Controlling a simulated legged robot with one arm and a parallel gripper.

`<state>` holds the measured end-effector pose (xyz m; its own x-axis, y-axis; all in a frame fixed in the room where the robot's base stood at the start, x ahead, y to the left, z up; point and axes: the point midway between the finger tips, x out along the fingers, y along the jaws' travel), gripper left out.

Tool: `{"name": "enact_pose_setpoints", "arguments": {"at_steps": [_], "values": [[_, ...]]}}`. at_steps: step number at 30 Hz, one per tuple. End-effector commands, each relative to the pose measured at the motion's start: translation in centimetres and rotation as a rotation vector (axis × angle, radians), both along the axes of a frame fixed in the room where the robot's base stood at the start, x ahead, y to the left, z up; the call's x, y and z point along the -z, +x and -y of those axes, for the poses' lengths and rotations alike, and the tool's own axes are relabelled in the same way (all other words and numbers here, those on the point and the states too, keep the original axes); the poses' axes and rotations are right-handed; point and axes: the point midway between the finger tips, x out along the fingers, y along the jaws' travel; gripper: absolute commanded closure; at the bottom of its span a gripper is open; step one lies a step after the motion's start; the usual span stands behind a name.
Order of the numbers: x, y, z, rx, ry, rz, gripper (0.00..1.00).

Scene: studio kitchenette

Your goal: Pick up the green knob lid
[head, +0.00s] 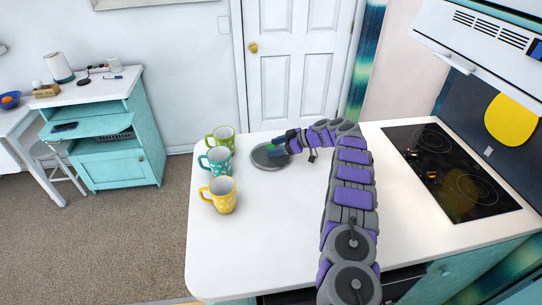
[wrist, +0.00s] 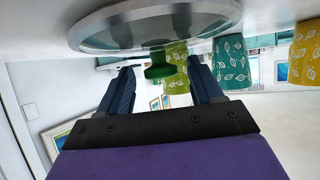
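The round grey lid (head: 262,163) lies on the white counter, with its green knob (head: 270,147) upward. In the wrist view, which looks upside down, the lid (wrist: 110,32) is at the top and the green knob (wrist: 161,72) hangs from it near the centre. My gripper (head: 276,149) is at the lid's right side, low over it. In the wrist view my gripper (wrist: 160,66) is open, its two dark blue fingers on either side of the knob, with a visible gap on both sides. Nothing is held.
A green mug (head: 225,136), a teal mug (head: 217,160) and a yellow mug (head: 222,196) stand left of the lid along the counter's left edge. A black cooktop (head: 450,170) is at the right. The front middle of the counter (head: 270,230) is clear.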

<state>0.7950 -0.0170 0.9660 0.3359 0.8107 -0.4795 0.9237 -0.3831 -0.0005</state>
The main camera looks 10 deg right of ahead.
Motion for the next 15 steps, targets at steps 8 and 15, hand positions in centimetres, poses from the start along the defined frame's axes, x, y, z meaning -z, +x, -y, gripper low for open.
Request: {"name": "enact_pose_setpoints", "arguments": {"at_steps": [8, 15], "values": [[0.02, 0.00, 0.01, 0.000, 0.000, 0.000, 0.62], [0.03, -0.01, 0.01, 0.000, 0.000, 0.000, 0.85]]}}
